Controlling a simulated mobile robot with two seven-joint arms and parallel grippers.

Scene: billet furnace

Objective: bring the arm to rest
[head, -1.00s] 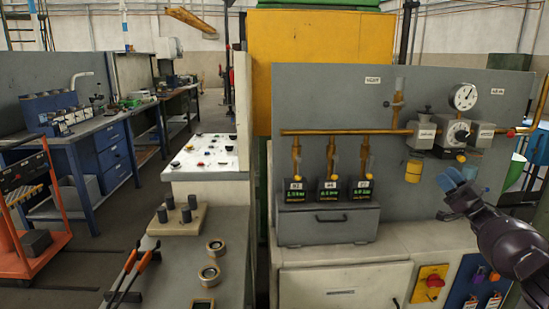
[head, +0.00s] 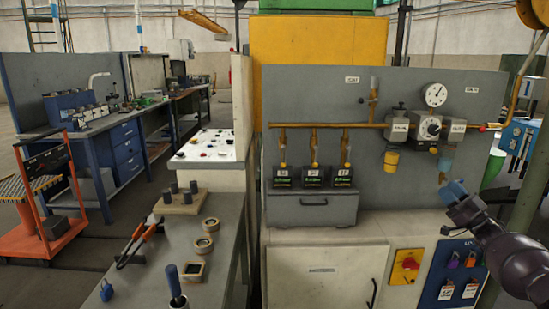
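My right arm comes in from the lower right, and its dark gripper with blue fingertips (head: 456,192) is in the air in front of the grey gas panel. The fingertips look close together, and from this angle I cannot tell whether they are open or shut. Nothing shows held in it. My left gripper is not in view.
The panel carries a brass pipe (head: 350,125), a gauge (head: 436,95) and several valves. Below are a grey drawer box (head: 312,208) and a red knob on a yellow plate (head: 407,265). The left bench (head: 218,225) holds tongs (head: 137,242), a blue padlock (head: 107,290) and a blue-handled tool (head: 174,284).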

